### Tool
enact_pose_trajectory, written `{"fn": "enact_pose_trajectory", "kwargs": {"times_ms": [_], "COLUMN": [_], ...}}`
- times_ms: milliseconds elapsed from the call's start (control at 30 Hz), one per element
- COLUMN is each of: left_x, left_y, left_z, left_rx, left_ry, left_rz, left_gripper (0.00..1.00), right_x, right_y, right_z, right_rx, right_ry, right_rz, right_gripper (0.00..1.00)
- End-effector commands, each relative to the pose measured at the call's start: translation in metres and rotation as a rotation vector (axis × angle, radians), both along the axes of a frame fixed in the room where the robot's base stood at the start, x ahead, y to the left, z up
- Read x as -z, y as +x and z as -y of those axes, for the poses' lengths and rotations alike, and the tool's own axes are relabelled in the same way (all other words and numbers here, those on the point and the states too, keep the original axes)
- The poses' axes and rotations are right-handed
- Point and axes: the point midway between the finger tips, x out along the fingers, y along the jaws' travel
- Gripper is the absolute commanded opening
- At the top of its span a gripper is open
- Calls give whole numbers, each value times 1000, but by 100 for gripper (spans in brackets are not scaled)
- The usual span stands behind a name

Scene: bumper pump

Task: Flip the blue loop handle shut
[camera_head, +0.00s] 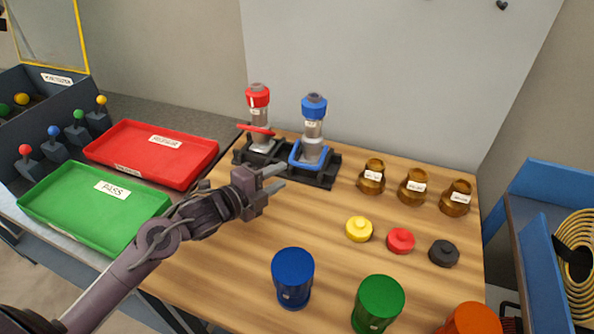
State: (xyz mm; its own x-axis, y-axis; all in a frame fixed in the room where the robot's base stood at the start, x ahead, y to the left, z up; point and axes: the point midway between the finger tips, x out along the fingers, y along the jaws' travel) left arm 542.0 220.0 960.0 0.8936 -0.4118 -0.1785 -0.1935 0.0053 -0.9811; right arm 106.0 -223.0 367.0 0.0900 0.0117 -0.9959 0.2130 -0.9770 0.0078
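The blue loop handle (297,158) is on the right-hand pump (312,129), which has a blue cap and a grey body. The loop sits low around the front of that pump, near the dark base (325,177). My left gripper (277,178) is just left of and in front of the loop, its fingers pointing toward it. The fingers look parted, with nothing between them. I cannot tell whether a finger touches the loop. My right gripper is not in view.
A second pump (260,118) with a red cap and red handle stands to the left on the same base. Brass pieces (411,188), small lids (400,241) and coloured canisters (293,276) stand to the right and front. Red (152,153) and green (95,207) trays lie left.

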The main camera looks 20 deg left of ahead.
Motion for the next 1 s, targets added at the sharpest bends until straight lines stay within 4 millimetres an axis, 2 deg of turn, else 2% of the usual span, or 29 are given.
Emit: {"fn": "enact_pose_trajectory", "kwargs": {"times_ms": [400,567,800,833,1000], "left_x": [8,10,11,11,11], "left_y": [52,60,60,60,60], "left_z": [24,28,29,29,29], "left_rx": [0,1,1,1,1], "left_ry": [0,1,2,2,2], "left_rz": [1,0,0,0,0], "left_gripper": [33,33,33,32,9], "right_x": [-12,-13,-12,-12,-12], "right_y": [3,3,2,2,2], "right_z": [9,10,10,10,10], "right_rx": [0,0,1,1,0], "right_ry": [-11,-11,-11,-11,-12], "right_rz": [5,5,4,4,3], "right_gripper": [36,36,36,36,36]}}
